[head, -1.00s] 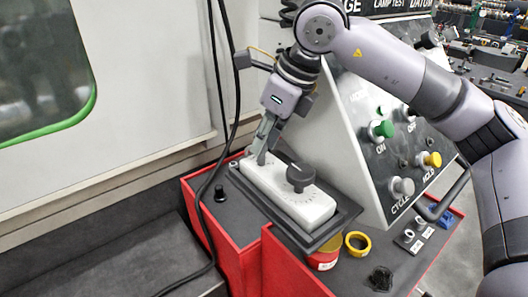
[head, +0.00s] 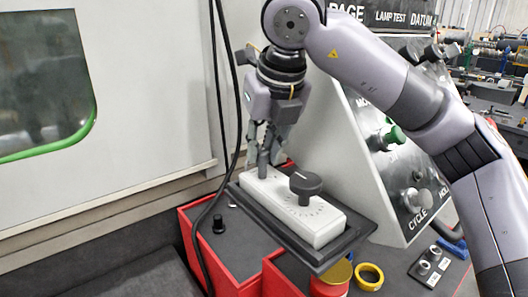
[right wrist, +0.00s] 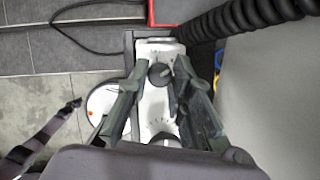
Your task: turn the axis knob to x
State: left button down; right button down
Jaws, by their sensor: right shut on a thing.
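A long white control box (head: 330,226) lies on a dark tray on the red cabinet. A dark round knob (head: 305,184) with a dial scale stands on its near half. My right gripper (head: 264,168) points down at the far end of the box. In the right wrist view, its fingers (right wrist: 158,78) are on both sides of another dark knob (right wrist: 160,73) with a light pointer mark, and they are shut on it. The fingers hide this knob in the head view. I cannot read its letters.
A sloped panel with a green button (head: 393,136) rises to the right of the box. A black cable (head: 222,130) hangs to the left of my gripper.

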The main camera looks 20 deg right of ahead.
dwell(0.5)
jog(key=c, duration=1.4)
grip_release()
jog(key=shift+c, duration=0.2)
jog(key=v, duration=1.2)
